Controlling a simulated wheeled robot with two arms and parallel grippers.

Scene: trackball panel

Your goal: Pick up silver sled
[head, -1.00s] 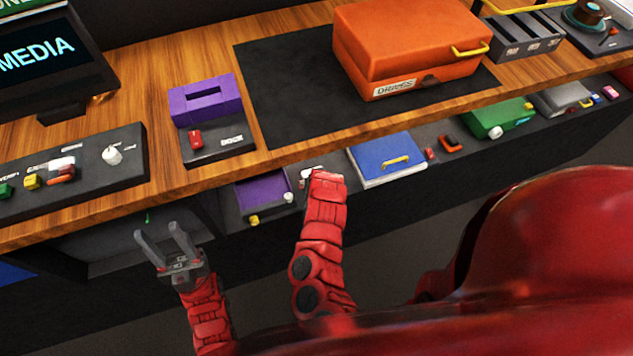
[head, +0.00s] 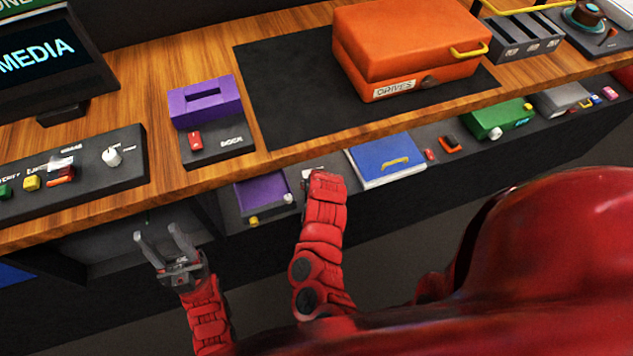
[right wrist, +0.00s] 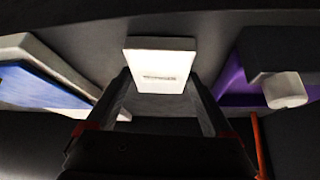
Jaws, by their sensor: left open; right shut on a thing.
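The silver sled (right wrist: 160,64) is a pale, flat block with a small dark label, seen in the right wrist view. My right gripper (right wrist: 161,88) is shut on it, with one finger on each side of the block. In the head view my right forearm and wrist hide the right gripper and nearly all of the sled at the lower shelf. I cannot tell whether the sled is clear of the shelf. My left gripper (head: 158,236) is open and empty, in front of the desk at the left.
The purple tray (head: 262,192) and the blue case (head: 385,164) lie on the lower shelf on either side of my right wrist. The desk edge overhangs this shelf. Above are a purple dock (head: 205,105), an orange drives case (head: 405,50) and a control panel (head: 85,178).

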